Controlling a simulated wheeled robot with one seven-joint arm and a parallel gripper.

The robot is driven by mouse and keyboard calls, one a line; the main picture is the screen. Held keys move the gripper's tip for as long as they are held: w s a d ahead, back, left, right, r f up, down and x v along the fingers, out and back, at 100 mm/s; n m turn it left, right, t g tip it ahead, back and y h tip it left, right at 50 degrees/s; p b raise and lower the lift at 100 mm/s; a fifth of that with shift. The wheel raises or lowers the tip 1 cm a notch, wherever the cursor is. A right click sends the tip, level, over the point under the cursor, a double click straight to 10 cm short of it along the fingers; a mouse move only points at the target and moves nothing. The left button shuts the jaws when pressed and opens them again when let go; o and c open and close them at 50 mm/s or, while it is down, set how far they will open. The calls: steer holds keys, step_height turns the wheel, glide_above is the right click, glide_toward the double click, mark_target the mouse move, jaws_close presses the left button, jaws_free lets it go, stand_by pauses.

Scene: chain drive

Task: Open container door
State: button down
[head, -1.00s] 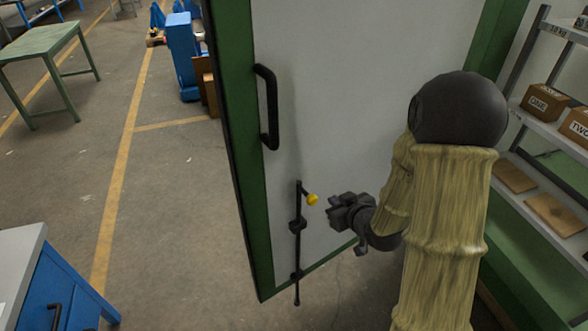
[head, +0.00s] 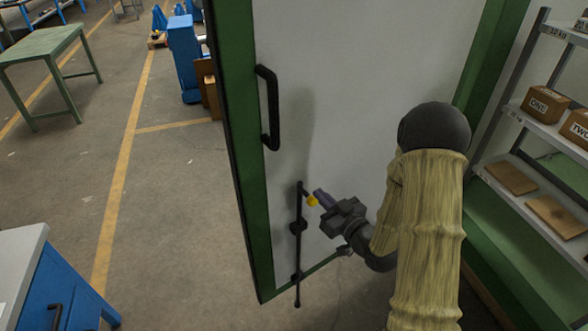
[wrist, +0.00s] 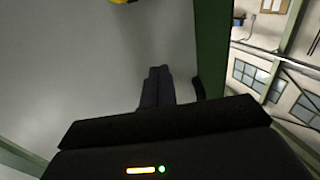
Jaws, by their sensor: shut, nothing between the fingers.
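The container door (head: 360,90) is a grey panel with a green frame, standing open at an angle beside the shelves. A black pull handle (head: 270,107) is on its left side. Below it is a black vertical latch rod (head: 299,250) with a yellow knob (head: 312,201) at its upper end. My gripper (head: 320,197) is shut and empty, its fingertips close to the right of the knob; I cannot tell if they touch it. In the wrist view the shut fingers (wrist: 157,85) face the grey panel, and the yellow knob (wrist: 125,2) shows only at the top edge.
Shelves with cardboard boxes (head: 547,104) stand at the right. A blue cabinet with a grey top (head: 20,260) is at the lower left. A green table (head: 45,48) stands at the upper left.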

mark_target(288, 164)
steer(key=p+x, duration=0.5)
steer(key=x, duration=0.7)
steer(key=shift+w+a+r, duration=0.1)
steer(key=shift+a+r, duration=0.05)
steer(key=shift+w+a, duration=0.25)
steer(key=shift+w, duration=0.2)
